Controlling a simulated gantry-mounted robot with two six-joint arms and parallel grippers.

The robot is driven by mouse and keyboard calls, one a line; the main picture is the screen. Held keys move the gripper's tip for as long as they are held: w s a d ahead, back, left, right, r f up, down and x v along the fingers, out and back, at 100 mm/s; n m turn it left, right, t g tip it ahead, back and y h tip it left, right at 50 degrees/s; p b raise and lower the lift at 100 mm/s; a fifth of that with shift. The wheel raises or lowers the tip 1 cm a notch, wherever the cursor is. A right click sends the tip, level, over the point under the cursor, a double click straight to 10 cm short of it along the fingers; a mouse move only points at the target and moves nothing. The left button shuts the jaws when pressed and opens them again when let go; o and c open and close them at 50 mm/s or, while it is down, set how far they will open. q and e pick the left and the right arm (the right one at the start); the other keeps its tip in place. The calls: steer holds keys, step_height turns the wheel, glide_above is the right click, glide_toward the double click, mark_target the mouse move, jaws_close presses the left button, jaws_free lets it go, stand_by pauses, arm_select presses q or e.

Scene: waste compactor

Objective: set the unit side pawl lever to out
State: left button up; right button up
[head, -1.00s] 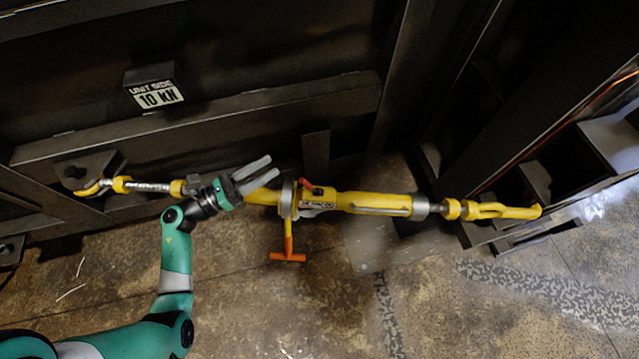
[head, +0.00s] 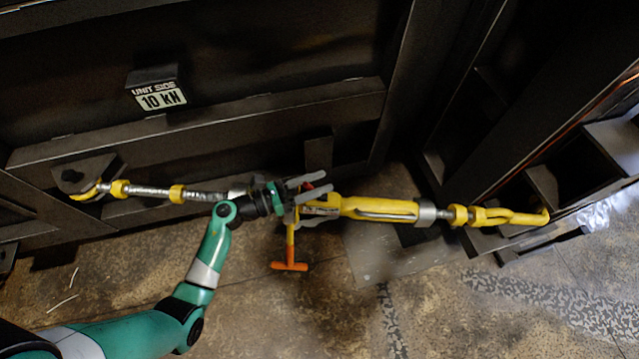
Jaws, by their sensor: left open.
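A yellow ratchet turnbuckle (head: 380,208) runs across the view, from a hook at the dark wall on the left to a hook on the right. A small red lever (head: 308,186) sits on top of its ratchet housing. It is mostly hidden by my gripper, so I cannot tell its setting. My left gripper (head: 332,181) is open, its two grey fingers pointing right over the housing, with the red lever showing between them. I cannot tell whether they touch it. An orange T-handle (head: 290,266) hangs below the housing. My right gripper is not in view.
A plate (head: 158,94) reading "UNIT SIDE 10 KN" is on the dark wall above. The left hook (head: 88,192) is at a wall bracket. Dark steel framing stands at the right. The stained floor below the turnbuckle is largely clear.

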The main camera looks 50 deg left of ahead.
arm_select(q)
steer(key=shift+w+d, duration=0.15)
steer(key=shift+w, duration=0.1)
jaws_close()
stand_by(1.3)
